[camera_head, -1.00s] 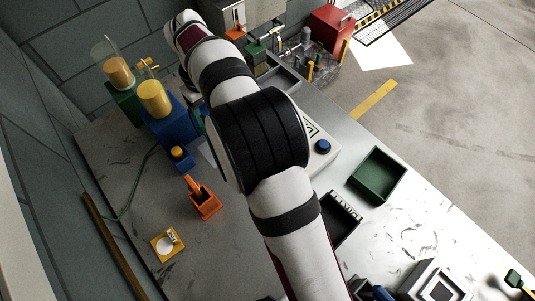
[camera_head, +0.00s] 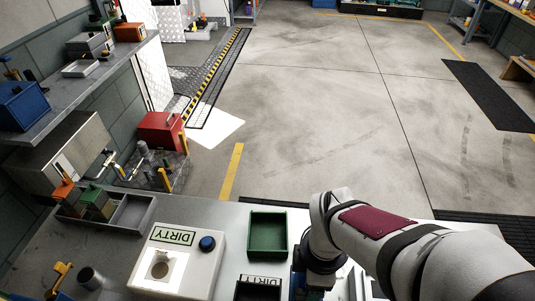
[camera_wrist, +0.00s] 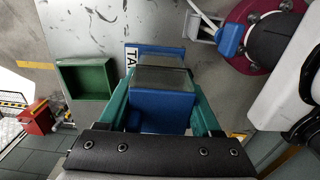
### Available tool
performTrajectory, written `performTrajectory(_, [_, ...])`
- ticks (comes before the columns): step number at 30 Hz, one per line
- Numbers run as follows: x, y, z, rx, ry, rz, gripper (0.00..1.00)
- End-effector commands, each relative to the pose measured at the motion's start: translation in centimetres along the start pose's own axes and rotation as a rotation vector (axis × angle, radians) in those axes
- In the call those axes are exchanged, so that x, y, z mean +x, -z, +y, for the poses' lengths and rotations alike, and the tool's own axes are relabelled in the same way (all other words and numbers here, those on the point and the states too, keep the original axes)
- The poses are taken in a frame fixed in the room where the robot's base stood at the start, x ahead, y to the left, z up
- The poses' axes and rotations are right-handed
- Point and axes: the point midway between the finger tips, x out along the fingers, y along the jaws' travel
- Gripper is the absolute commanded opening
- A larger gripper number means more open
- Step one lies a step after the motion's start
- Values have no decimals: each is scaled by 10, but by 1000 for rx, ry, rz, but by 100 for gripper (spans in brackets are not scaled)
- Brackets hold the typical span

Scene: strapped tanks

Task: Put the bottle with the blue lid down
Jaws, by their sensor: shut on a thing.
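In the wrist view, my gripper (camera_wrist: 164,92) has its two teal fingers shut on the bottle with the blue lid (camera_wrist: 158,112). The blue part faces the camera, and a grey, glassy part shows beyond it. The bottle is over the worktop near a blue tray (camera_wrist: 138,52) with a partly hidden "TA" label. I cannot tell whether the bottle touches anything beneath it. In the head view my wrist is at the lower middle right, and the arm hides the bottle and most of my gripper there.
A green tray (camera_head: 267,238) stands left of my wrist; it also shows in the wrist view (camera_wrist: 86,82). A white "DIRTY" box (camera_head: 188,262) with a blue knob (camera_head: 207,243) is further left. A red box (camera_head: 160,132) stands beyond. A blue-handled item (camera_wrist: 230,40) is at right.

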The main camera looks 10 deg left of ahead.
Motion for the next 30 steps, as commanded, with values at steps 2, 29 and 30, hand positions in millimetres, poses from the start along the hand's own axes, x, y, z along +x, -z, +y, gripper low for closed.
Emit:
performTrajectory(2, [3, -11, -11, 3, -1, 0, 0])
performTrajectory(29, [116, 100, -33, 2, 0, 0, 0])
performTrajectory(30, [116, 100, -33, 2, 0, 0, 0])
